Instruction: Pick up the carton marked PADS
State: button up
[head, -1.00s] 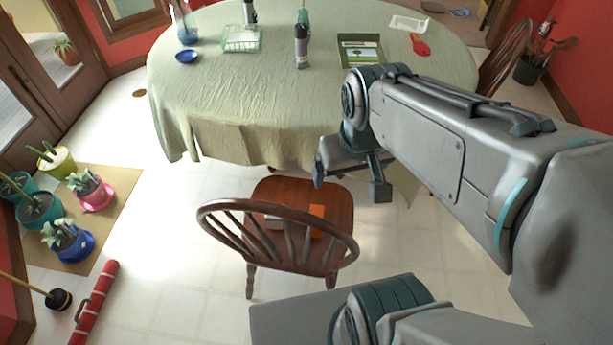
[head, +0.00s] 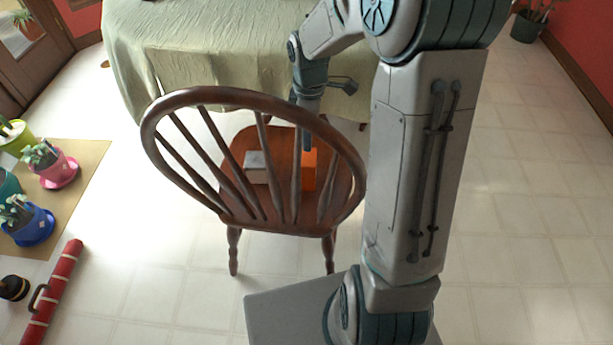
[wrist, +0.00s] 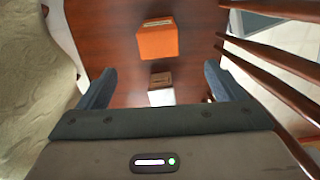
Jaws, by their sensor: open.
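Two small boxes lie on the seat of a wooden chair; no marking is readable, so I cannot tell which is the PADS carton. An orange box (head: 309,169) is on the right of the seat, partly behind the chair's spindles; it shows in the wrist view (wrist: 158,40) at the top middle, beyond my fingertips. A whitish box (head: 256,168) is to its left; in the wrist view it appears white (wrist: 161,97) with a brown part above, between my fingers. My gripper (wrist: 159,72) is open and empty, above the seat; in the head view (head: 307,128) it is partly hidden.
The chair's curved back (head: 235,92) and spindles stand between the head camera and the boxes, and close on the right in the wrist view. A cloth-covered table (head: 190,60) is behind the chair. Potted plants (head: 30,222) and a red roll (head: 52,290) lie left.

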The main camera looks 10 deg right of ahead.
aim_at(308, 157)
jog(key=f+b, duration=0.1)
jog(key=f, duration=0.2)
jog(key=f+b, duration=0.1)
jog(key=f, duration=0.2)
jog(key=f+b, duration=0.1)
jog(key=f, duration=0.3)
jog(key=shift+w, duration=0.3)
jog(key=f+b, duration=0.2)
jog(key=f, duration=0.3)
jog(key=shift+a+f, duration=0.15)
jog(key=shift+a, duration=0.05)
jog(key=c, duration=1.1)
